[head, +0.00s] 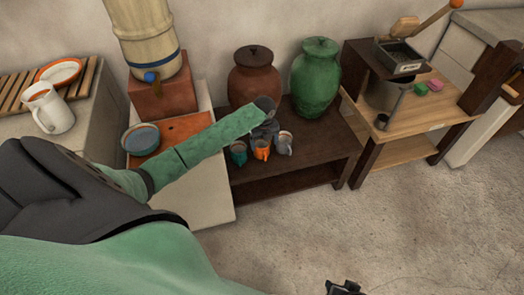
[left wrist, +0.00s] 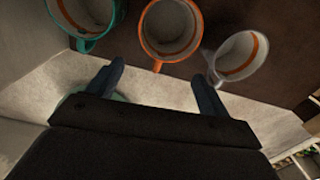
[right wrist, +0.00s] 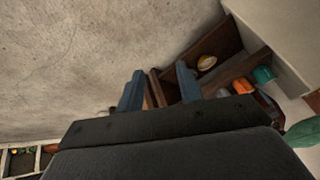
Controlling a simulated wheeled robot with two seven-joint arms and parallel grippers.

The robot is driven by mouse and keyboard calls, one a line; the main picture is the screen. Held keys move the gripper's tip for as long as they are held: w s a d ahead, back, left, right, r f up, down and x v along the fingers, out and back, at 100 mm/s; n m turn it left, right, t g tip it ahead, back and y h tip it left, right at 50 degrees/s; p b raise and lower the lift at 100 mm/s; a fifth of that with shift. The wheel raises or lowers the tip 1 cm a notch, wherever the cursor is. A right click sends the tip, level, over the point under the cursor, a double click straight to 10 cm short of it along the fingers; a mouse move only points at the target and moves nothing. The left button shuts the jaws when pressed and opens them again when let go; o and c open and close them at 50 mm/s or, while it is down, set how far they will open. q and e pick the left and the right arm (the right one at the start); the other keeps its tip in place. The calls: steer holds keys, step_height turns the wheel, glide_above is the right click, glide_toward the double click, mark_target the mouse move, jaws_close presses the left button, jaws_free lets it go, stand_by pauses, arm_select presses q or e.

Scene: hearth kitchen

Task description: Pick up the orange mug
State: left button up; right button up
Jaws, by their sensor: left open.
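The orange mug (head: 262,151) stands on the front part of a low dark table, between a teal mug (head: 238,153) and a grey-white mug (head: 284,143). In the left wrist view the orange mug (left wrist: 145,42) is at top centre, empty, its handle pointing toward my gripper. My left gripper (left wrist: 157,80) is open, its fingers short of the mug with nothing between them. In the head view my left gripper (head: 266,130) is over the mugs and partly hides them. My right gripper (right wrist: 160,88) is open and empty, away from the mugs, low in the head view (head: 345,288).
A brown jar (head: 255,78) and a green jar (head: 316,80) stand behind the mugs on the dark table (head: 315,160). A wooden cart (head: 430,115) is to the right. A white pitcher (head: 48,108) stands on the left counter. Floor in front is clear.

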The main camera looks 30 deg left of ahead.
arm_select(q)
steer(key=w+a, duration=0.2)
glide_above(262, 146)
steer(key=s+d, duration=0.2)
steer(key=s, duration=0.2)
steer(key=shift+m, duration=0.4)
steer(key=shift+w+d+f+p, duration=0.1)
steer(key=shift+w+f+p, duration=0.1)
steer(key=shift+f, duration=1.5)
steer(key=shift+w+d+f+p, duration=0.1)
steer(key=shift+f+p, duration=0.1)
steer(key=shift+f, duration=1.5)
steer(key=c, duration=0.8)
arm_select(e)
steer(key=r, duration=0.2)
steer(key=shift+s+a+r, duration=0.25)
steer(key=shift+s+r, duration=0.1)
steer(key=shift+r, duration=0.05)
